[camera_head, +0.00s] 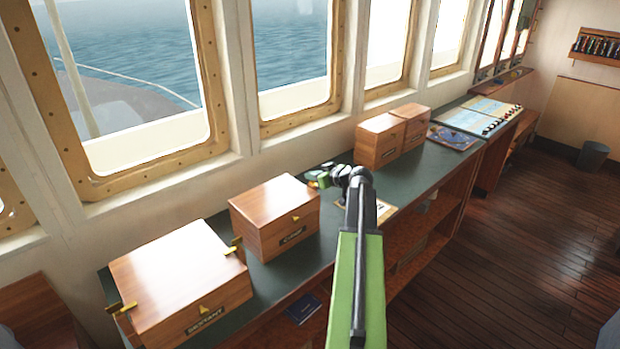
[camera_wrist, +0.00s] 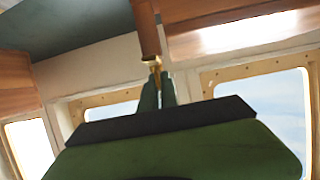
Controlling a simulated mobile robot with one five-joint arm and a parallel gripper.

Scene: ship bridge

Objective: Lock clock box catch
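The wooden clock box (camera_head: 270,207) stands mid-counter with its lid down. It has a small brass piece (camera_head: 295,218) and a dark label (camera_head: 292,236) on its front; the label is hard to read. My gripper (camera_head: 320,178) is at the box's far right corner, partly hidden by my wrist. In the wrist view my gripper's (camera_wrist: 158,77) fingertips are close together at a small brass catch (camera_wrist: 154,64) beside a strip of wood (camera_wrist: 147,28). I cannot tell whether they touch or grip the catch, or whether it is fastened.
A larger sextant box (camera_head: 180,270) with brass side catches stands nearer on the green counter (camera_head: 285,285). Two smaller wooden boxes (camera_head: 380,140) stand farther along. A booklet (camera_head: 303,308) lies below the counter. Windows line the left; the floor (camera_head: 520,250) at right is clear.

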